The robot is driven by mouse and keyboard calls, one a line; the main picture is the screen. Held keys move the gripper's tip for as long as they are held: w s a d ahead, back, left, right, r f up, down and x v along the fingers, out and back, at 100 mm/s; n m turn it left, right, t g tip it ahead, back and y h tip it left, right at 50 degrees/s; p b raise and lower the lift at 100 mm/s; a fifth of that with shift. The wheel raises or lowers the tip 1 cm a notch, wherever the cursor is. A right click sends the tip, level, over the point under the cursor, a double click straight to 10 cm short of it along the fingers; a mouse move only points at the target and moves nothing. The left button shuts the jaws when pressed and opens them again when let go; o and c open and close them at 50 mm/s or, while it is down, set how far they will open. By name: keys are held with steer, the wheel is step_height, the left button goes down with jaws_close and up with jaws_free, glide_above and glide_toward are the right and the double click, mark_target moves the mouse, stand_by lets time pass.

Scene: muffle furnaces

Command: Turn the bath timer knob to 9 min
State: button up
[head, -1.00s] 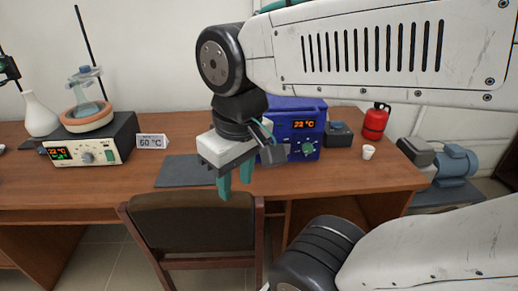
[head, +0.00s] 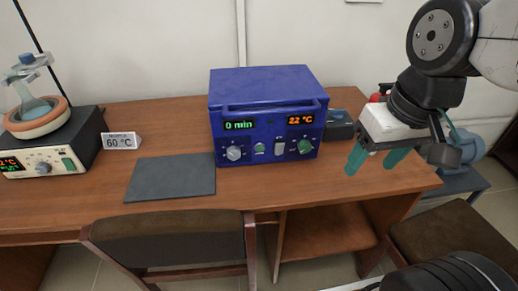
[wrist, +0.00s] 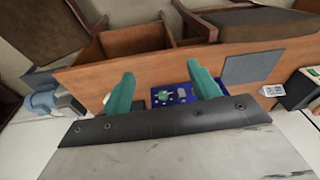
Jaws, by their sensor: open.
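A blue box-shaped unit (head: 268,110) stands on the desk. Its left display (head: 239,125) reads 0 min in green, and its right display (head: 300,119) reads 22 °C in orange. A grey knob (head: 235,153) sits under the minutes display; a green knob (head: 305,146) sits under the temperature display. My gripper (head: 370,167) is open and empty, in the air to the right of the unit in the head view. In the wrist view, the blue unit's panel (wrist: 172,88) shows beyond my gripper's fingers (wrist: 160,70), partly covered by them.
A dark mat (head: 170,177) lies left of the unit. A 60 °C sign (head: 122,141) and a heating device with a flask (head: 50,150) stand further left. A small dark box (head: 339,124) is right of the unit. A chair (head: 170,240) stands at the desk's front.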

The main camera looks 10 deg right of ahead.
steer(key=w+a+f+n+t+y, duration=0.1)
steer(key=w+a+f+t+y, duration=0.15)
steer(key=w+a, duration=0.9)
steer(key=m+t+h, duration=0.2)
steer(key=t+h, duration=0.2)
steer(key=t, duration=0.1)
glide_above(234, 156)
steer(key=s, duration=0.6)
step_height(234, 156, down, 18)
steer(key=x, duration=0.6)
steer(key=shift+w+a+f, duration=0.15)
steer(key=shift+w, duration=0.25)
steer(key=shift+c, duration=0.3)
steer(key=c, duration=0.9)
